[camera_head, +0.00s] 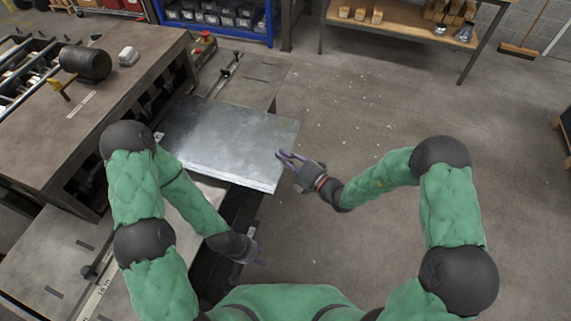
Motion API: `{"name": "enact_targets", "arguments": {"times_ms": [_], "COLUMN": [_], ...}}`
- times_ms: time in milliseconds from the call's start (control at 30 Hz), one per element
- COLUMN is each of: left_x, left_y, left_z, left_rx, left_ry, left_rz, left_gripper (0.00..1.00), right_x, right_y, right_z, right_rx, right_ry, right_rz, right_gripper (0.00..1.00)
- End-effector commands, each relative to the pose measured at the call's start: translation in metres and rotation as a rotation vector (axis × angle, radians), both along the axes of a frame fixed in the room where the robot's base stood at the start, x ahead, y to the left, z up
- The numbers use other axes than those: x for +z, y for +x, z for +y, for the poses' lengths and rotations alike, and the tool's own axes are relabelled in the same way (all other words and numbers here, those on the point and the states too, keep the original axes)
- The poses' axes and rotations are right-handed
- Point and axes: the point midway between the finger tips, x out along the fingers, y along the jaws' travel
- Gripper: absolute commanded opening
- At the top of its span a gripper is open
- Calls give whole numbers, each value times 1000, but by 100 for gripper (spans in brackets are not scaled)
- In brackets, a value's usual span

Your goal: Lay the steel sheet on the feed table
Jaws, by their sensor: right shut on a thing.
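The steel sheet (225,140) is a flat, shiny grey plate in the middle left of the head view. Its left part lies over the feed table (258,72) beside the machine, and its right edge sticks out past the table. My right gripper (283,156) is shut on the right edge of the sheet. My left gripper (262,258) is below the sheet's near edge, apart from it. Its fingers are small and dark here, and I cannot tell whether they are open.
The machine (105,95) stands at the left, with a dark cylinder (86,63) on top. A ruled table (45,250) is at lower left. A blue rack (222,18) and a wooden bench (400,22) stand at the back.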

Motion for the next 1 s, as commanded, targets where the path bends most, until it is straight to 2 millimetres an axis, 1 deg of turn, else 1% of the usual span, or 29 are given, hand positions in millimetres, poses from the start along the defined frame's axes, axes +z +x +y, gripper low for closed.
{"name": "enact_targets", "arguments": {"times_ms": [67,200,267,533,667,700,767,1000], "left_x": [-4,-15,-18,-16,-17,-17,-17,-17], "left_y": [0,0,0,0,0,0,0,0], "left_z": [0,0,0,0,0,0,0,0], "left_rx": [0,0,0,0,0,0,0,0], "left_ry": [0,0,0,0,0,0,0,0], "left_rz": [0,0,0,0,0,0,0,0], "left_gripper": [40,40,40,40,40,40,40,40], "right_x": [-7,-30,-35,-35,-37,-39,-39,-39], "right_y": [-3,-2,-2,-2,-2,-3,-3,-3], "right_z": [-6,-4,-4,-4,-4,-4,-4,-4], "right_rx": [-3,-1,-1,-1,-1,0,0,-1], "right_ry": [2,3,3,2,3,0,0,0], "right_rz": [-1,0,0,-2,-1,3,3,3], "right_gripper": [0,0,0,0,0,13,30,31]}}
